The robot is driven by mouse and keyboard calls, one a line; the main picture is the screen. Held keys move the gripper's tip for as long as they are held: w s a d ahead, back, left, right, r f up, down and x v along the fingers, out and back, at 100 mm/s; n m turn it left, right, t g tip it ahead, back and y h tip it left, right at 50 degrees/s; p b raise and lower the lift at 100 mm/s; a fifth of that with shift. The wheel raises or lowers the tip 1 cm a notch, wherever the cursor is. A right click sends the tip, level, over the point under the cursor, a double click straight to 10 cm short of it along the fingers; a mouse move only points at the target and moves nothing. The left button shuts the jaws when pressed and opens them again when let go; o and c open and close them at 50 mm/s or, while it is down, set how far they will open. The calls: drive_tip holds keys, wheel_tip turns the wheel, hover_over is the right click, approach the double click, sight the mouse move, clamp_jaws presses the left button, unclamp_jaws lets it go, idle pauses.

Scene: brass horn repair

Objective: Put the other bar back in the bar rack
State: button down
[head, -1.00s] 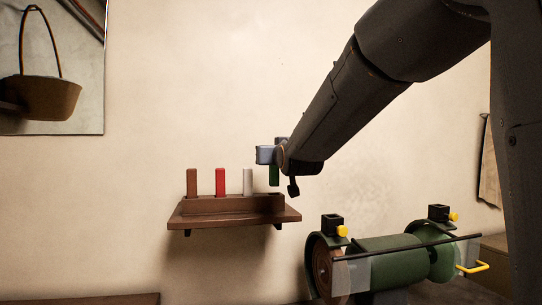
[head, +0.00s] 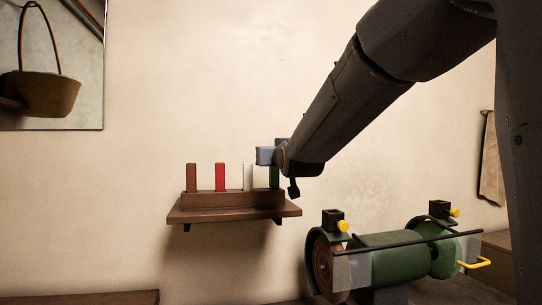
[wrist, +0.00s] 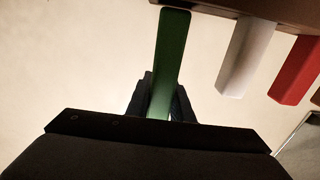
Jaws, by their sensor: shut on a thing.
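The bar rack (head: 232,201) is a brown wooden holder on a small wall shelf. A brown bar (head: 191,177), a red bar (head: 220,177) and a white bar (head: 248,177) stand upright in it. My gripper (head: 270,156) is at the rack's right end, shut on a green bar (head: 274,177). The green bar is upright, and its lower end meets the rack at the right end; whether it is fully seated I cannot tell. The wrist view shows the green bar (wrist: 172,60) between my fingers, beside the white bar (wrist: 245,55) and the red bar (wrist: 297,70).
The shelf (head: 215,216) is fixed to the wall. A green bench grinder (head: 390,255) with wheels and yellow knobs stands at the lower right, below my arm. A mirror (head: 85,60) at the upper left reflects a basket. A cloth (head: 490,160) hangs at the right.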

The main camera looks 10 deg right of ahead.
sight(275, 169)
drive_tip(key=shift+f+b, duration=1.75)
drive_tip(key=shift+f, duration=0.35)
drive_tip(key=c, duration=1.5)
unclamp_jaws()
drive_tip(key=shift+s, duration=0.15)
drive_tip(key=shift+s+b, duration=1.05)
drive_tip(key=shift+s, duration=2.75)
drive_tip(key=shift+r, duration=0.1)
